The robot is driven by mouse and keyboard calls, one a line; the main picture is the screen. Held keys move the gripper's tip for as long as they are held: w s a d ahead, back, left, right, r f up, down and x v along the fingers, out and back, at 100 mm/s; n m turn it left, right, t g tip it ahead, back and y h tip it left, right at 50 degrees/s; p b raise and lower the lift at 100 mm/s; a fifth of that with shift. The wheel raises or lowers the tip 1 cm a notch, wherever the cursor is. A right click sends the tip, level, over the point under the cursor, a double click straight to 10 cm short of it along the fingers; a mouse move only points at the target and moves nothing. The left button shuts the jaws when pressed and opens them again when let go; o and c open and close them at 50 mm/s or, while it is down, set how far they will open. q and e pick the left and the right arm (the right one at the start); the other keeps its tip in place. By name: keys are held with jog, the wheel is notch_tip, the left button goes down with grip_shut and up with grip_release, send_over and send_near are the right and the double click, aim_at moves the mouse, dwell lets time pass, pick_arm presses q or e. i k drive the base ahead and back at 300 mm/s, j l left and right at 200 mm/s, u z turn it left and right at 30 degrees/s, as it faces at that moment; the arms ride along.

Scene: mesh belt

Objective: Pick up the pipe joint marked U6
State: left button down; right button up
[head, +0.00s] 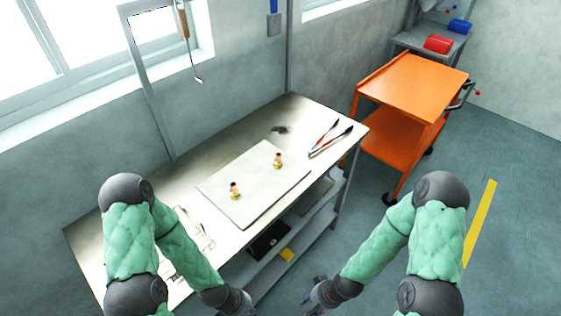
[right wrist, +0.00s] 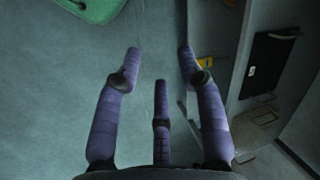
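Two small brass-coloured pipe joints stand on a pale board (head: 252,193) on the metal workbench (head: 100,235). One pipe joint (head: 235,191) is nearer the board's left side, and the other pipe joint (head: 278,160) is further back to the right. Their markings are too small to read, so I cannot tell which is U6. My left gripper (head: 238,303) is low in front of the bench, partly cut off by the picture's lower edge. My right gripper (head: 318,296) is in front of the bench, off to the right. In the right wrist view its fingers (right wrist: 158,62) are spread and empty above the floor.
Red-handled tongs (head: 330,140) lie at the bench's right end. A dark stain or scrap (head: 280,129) is near the back. An orange cart (head: 410,90) stands to the right. A lower shelf (head: 300,235) holds a black item (head: 268,240) and a yellow one (head: 287,255).

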aim_at(278, 164)
jog(key=i+l, duration=0.2)
jog(key=l, duration=0.15)
jog(key=i+l, duration=0.2)
jog(key=l, duration=0.2)
jog(key=i+l, duration=0.2)
jog(key=l, duration=0.15)
jog(key=i+l, duration=0.2)
jog(key=l, duration=0.2)
jog(key=i+l, duration=0.2)
jog(key=l, duration=0.15)
jog(key=u, duration=0.05)
